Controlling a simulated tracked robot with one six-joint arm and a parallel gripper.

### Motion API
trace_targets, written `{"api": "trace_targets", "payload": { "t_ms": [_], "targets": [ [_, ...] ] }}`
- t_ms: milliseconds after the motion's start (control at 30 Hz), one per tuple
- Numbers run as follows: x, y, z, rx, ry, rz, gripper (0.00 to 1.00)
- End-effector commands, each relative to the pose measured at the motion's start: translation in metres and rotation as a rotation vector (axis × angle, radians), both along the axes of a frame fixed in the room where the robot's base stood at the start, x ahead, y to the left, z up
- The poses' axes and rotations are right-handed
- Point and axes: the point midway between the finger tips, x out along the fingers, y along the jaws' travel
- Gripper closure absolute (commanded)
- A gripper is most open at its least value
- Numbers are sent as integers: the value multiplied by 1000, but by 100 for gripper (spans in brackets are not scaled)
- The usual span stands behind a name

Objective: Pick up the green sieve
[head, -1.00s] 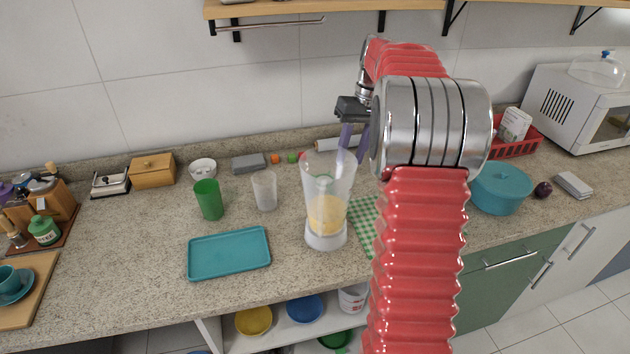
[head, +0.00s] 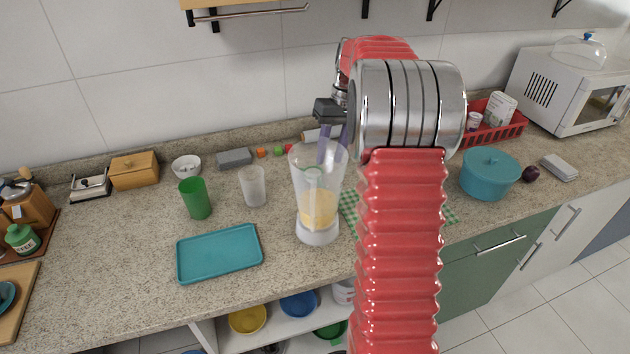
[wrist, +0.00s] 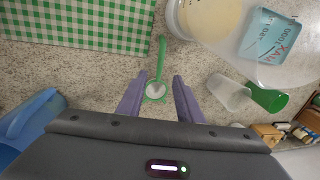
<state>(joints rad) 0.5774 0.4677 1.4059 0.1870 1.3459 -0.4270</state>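The green sieve (wrist: 161,58) lies on the counter in the wrist view, its handle pointing up the picture and its small round bowl at the lower end. My gripper (wrist: 160,80) is open, with its two purple fingers on either side of the sieve's bowl and nothing visibly held. I cannot tell how far the fingertips are above the counter. In the head view my gripper (head: 332,142) points down behind the blender jar. The sieve is not clearly visible there; a green patch shows through the jar, but I cannot tell what it is.
The blender (head: 318,200) stands close in front of my gripper. A clear cup (head: 253,187), a green cup (head: 195,198) and a teal tray (head: 220,253) are to its left. A green checkered cloth (wrist: 80,25) and a blue object (wrist: 30,115) are on the sieve's left.

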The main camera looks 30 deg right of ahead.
Motion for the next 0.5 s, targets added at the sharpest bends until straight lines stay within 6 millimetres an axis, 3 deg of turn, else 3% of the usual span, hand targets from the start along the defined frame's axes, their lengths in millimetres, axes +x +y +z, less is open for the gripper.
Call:
{"api": "trace_targets", "payload": {
  "t_ms": [233,500],
  "targets": [
    [1,8,-36,1,2,1,67],
    [2,10,-45,0,0,2,67]
  ]
}}
